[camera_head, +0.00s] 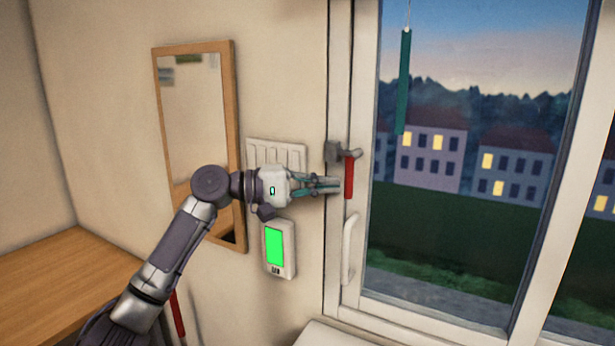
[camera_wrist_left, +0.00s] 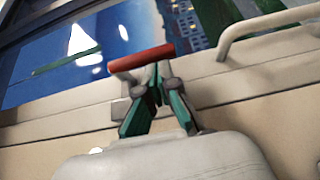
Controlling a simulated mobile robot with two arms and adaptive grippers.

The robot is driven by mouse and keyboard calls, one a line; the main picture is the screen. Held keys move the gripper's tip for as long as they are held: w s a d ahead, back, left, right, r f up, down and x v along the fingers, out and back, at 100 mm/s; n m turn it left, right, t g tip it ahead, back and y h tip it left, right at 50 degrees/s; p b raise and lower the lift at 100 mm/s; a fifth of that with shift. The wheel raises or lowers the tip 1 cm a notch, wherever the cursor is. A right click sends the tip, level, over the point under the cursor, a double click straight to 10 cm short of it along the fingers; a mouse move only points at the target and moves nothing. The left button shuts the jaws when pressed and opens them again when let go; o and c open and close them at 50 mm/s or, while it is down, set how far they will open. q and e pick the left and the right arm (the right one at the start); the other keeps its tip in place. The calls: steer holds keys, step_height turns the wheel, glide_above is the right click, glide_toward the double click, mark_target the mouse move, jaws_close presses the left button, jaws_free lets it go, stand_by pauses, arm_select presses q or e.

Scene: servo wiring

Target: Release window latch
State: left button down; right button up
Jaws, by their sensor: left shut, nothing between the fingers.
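The window latch (camera_head: 348,176) has a red handle that hangs straight down from a grey mount on the white window frame (camera_head: 338,110). In the left wrist view the red latch handle (camera_wrist_left: 140,58) lies just beyond the fingertips. My left gripper (camera_head: 336,184) is shut, with its fingertips right beside the red handle on its left side; I cannot tell whether they touch it. In the left wrist view its teal fingers (camera_wrist_left: 155,92) come together at the tips with nothing between them. My right gripper does not show.
A white pull handle (camera_head: 349,248) sits on the frame below the latch. A white switch panel (camera_head: 276,152) and a device with a green screen (camera_head: 279,248) are on the wall close to my arm. A wood-framed mirror (camera_head: 192,110) hangs left; a wooden desk (camera_head: 60,270) stands lower left.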

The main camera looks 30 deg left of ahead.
arm_select(q)
steer(key=shift+w+d+f+b, duration=0.1)
steer(key=shift+d+f+b, duration=0.15)
steer(key=shift+b, duration=0.25)
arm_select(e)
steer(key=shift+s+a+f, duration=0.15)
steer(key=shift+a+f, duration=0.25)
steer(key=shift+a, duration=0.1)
